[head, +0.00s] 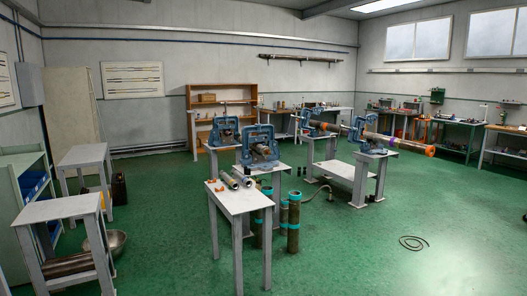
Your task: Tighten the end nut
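Several blue pipe vises stand on grey benches mid-room. The right vise (360,128) holds a grey pipe (410,148) that lies roughly level and sticks out to the right. An orange ring-like piece (430,151) sits at the pipe's right end; it may be the end nut, but it is too small to tell. A purple band (393,144) is around the pipe nearer the vise. Another blue vise (308,117) stands behind, with an orange piece (325,126) beside it. My gripper is not in view.
A grey table (239,203) with short pipes and small orange parts stands front centre. Brown pipes with teal bands (293,225) stand upright beside it. A coiled hose (413,242) lies on the green floor at right; the floor around it is open.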

